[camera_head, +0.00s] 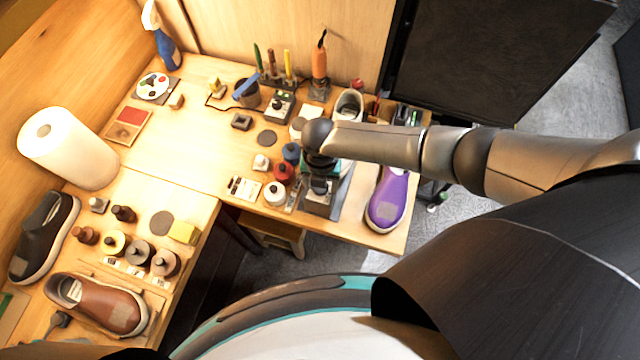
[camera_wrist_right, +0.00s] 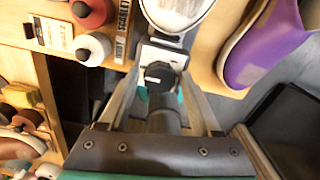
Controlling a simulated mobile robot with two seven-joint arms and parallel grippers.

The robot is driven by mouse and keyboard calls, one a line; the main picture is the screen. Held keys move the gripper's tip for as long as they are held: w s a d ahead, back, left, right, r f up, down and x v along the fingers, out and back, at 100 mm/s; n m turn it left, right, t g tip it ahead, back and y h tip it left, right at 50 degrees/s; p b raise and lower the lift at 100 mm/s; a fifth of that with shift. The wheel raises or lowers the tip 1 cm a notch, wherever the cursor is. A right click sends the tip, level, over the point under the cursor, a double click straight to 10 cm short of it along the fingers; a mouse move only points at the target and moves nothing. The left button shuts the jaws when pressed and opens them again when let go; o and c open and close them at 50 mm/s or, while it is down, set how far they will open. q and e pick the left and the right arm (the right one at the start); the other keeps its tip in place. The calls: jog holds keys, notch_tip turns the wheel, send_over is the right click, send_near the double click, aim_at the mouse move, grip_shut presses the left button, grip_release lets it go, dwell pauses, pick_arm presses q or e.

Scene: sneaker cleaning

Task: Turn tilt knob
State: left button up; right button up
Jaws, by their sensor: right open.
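The dark round tilt knob (camera_wrist_right: 158,75) shows in the right wrist view, on a grey metal stand (camera_wrist_right: 160,50) with a dark cylinder below it. My right gripper (camera_wrist_right: 162,92) is open, with one finger on each side of the knob and cylinder. I cannot tell whether either finger touches the knob. In the head view my right gripper (camera_head: 320,180) points down over the stand near the table's front edge, and my arm and gripper hide most of the stand and the knob. A pale shoe (camera_wrist_right: 175,12) is at the stand's far end. My left gripper is not in view.
A purple shoe (camera_head: 388,198) lies right of the stand. A black-and-white labelled card (camera_head: 244,188) lies further left. The middle of the wooden table (camera_head: 185,150) is clear.

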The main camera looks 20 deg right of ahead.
notch_tip(320, 180, up, 2)
jog(key=shift+r+p, duration=0.25)
jog(key=shift+p, duration=0.7)
jog(key=shift+r, duration=1.2)
